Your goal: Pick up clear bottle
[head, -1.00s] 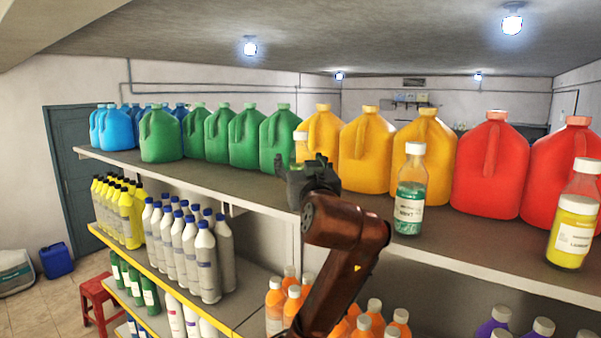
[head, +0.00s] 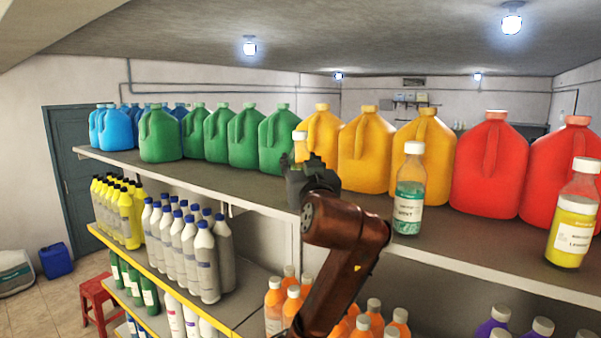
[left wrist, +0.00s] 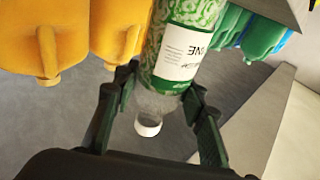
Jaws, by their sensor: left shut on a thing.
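The clear bottle (head: 300,150) with a white cap stands on the top shelf in front of a yellow drum. Its lower part is hidden behind my left gripper (head: 303,165) in the head view. In the left wrist view the clear bottle (left wrist: 185,45) appears upside down, with a green patterned label and its white cap toward the gripper's palm. My left gripper (left wrist: 165,82) is shut on it, one finger on each side near its clear shoulder. My right gripper is in neither view.
Blue, green, yellow (head: 365,150) and red drums (head: 490,165) line the back of the top shelf (head: 240,190). A green-filled bottle (head: 409,195) and a yellow-filled bottle (head: 573,225) stand to the right near the front edge. Lower shelves hold many bottles.

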